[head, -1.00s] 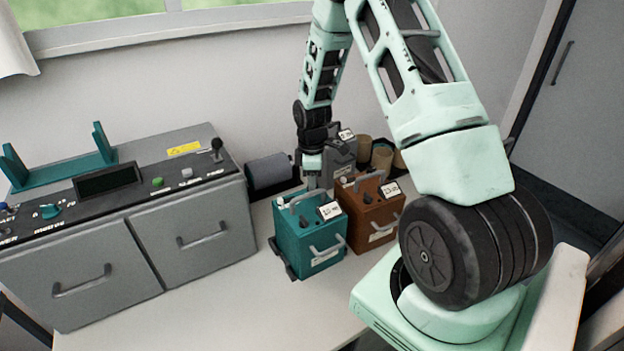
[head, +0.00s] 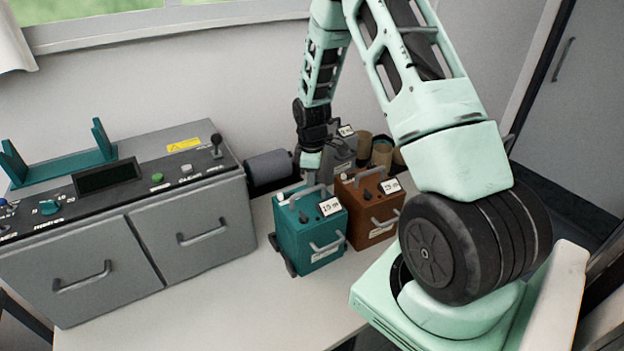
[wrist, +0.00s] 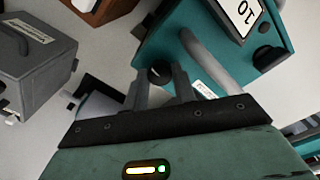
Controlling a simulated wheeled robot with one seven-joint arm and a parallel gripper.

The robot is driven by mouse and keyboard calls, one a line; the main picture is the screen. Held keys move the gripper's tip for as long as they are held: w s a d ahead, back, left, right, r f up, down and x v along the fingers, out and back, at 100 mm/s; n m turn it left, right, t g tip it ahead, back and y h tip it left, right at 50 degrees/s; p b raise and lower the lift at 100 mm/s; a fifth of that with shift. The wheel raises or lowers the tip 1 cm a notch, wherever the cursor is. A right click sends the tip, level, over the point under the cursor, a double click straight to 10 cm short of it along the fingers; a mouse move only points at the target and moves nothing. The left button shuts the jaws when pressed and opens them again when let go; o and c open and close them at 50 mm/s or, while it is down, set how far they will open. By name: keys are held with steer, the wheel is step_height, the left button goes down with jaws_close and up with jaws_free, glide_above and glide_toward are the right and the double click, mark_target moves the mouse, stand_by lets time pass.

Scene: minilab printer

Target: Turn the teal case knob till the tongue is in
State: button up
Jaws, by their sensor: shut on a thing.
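The teal case (head: 310,243) stands on the table beside the grey machine, with a grey top handle and a white label. It also shows at the upper right of the wrist view (wrist: 178,32). My gripper (wrist: 161,76) is at the case's left side, its fingers shut around a small dark round knob (wrist: 158,72). The fingers hide part of the knob. In the head view my gripper (head: 309,172) is just behind the case's top, and the knob is hidden. I cannot make out the tongue.
A brown case (head: 372,228) stands close on the right, with a grey case (head: 340,150) behind it. The grey machine (head: 195,215) with drawers and a dark grey roll (head: 268,168) lie to the left. The table front (head: 230,310) is clear.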

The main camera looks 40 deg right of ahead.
steer(key=m+b, duration=0.1)
steer(key=m, duration=0.3)
steer(key=m+b, duration=0.1)
steer(key=m, duration=0.2)
steer(key=shift+w+m, duration=0.1)
steer(key=shift+m, duration=0.3)
steer(key=m, duration=0.4)
steer(key=shift+b, duration=0.4)
steer(key=shift+m, duration=2.1)
steer(key=o, duration=0.7)
step_height(320, 180, up, 18)
steer(key=b, duration=0.3)
steer(key=shift+w+a+f, duration=0.1)
steer(key=shift+f, duration=0.15)
